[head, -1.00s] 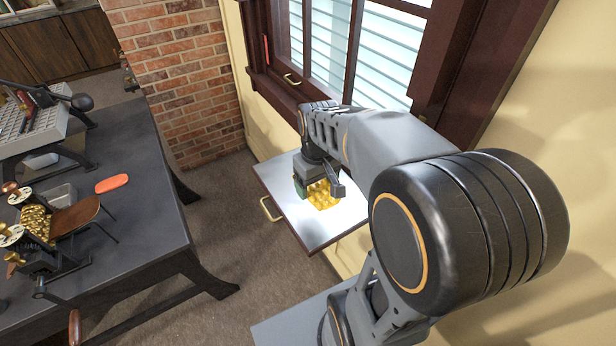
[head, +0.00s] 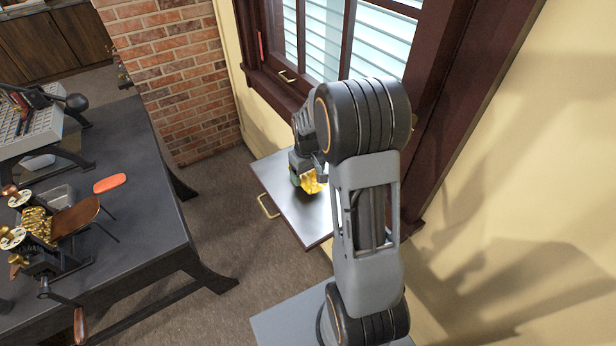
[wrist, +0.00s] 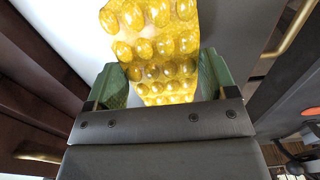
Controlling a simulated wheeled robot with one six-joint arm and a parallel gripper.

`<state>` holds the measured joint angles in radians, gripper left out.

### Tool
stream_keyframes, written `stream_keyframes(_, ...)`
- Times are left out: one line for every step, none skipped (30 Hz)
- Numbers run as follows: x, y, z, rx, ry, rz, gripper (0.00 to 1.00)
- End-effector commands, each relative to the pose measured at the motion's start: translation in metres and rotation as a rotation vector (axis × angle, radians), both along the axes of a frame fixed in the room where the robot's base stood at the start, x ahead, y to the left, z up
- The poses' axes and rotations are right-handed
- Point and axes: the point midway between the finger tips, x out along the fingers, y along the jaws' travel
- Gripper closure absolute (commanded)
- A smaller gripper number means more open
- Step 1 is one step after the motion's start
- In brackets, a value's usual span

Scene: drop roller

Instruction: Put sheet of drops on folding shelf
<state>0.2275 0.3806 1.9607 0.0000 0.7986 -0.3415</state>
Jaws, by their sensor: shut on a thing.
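The sheet of drops (wrist: 152,45) is a yellow translucent strip with rows of rounded bumps. My gripper (wrist: 160,88) is shut on its near end, with green finger pads on both sides of it. In the head view the sheet (head: 312,183) shows as a small yellow patch at my gripper (head: 303,176), over the folding shelf (head: 312,222). The shelf is a pale flat board with a dark edge and a brass handle, below the window. It also fills the background of the wrist view (wrist: 225,30). I cannot tell whether the sheet touches it.
A dark table (head: 130,215) stands at left with the brass roller machine (head: 40,225) and an orange oval piece (head: 110,183). The dark-framed window (head: 300,50) and yellow wall rise close behind the shelf. Floor shows between table and shelf.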

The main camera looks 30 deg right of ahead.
Motion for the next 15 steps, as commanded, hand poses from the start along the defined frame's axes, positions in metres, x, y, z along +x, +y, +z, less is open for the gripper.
stream_keyframes(-0.001, 0.0, -0.007, 0.001, 0.005, 0.0, 0.51)
stream_keyframes(-0.001, 0.0, -0.012, 0.002, 0.004, 0.0, 0.51)
stream_keyframes(-0.001, 0.0, -0.017, 0.001, 0.005, 0.0, 0.51)
stream_keyframes(-0.001, 0.0, -0.019, 0.001, 0.003, 0.0, 0.51)
stream_keyframes(-0.001, 0.0, -0.021, 0.001, 0.002, 0.0, 0.51)
stream_keyframes(-0.001, 0.0, -0.022, 0.0, 0.001, 0.0, 0.51)
stream_keyframes(-0.001, 0.0, -0.022, 0.0, 0.001, 0.0, 0.51)
stream_keyframes(-0.001, 0.0, -0.022, 0.0, 0.001, 0.0, 0.51)
stream_keyframes(-0.001, 0.0, -0.022, 0.0, 0.0, 0.0, 0.51)
stream_keyframes(-0.001, 0.0, -0.022, 0.0, 0.0, 0.0, 0.51)
stream_keyframes(-0.001, 0.0, -0.022, 0.0, 0.0, 0.0, 0.51)
stream_keyframes(-0.001, 0.0, -0.022, 0.0, 0.001, 0.0, 0.51)
stream_keyframes(-0.001, 0.0, -0.022, 0.0, 0.001, 0.0, 0.51)
stream_keyframes(-0.001, 0.0, -0.023, 0.0, 0.001, 0.0, 0.51)
stream_keyframes(-0.001, 0.0, -0.024, 0.0, 0.001, 0.0, 0.51)
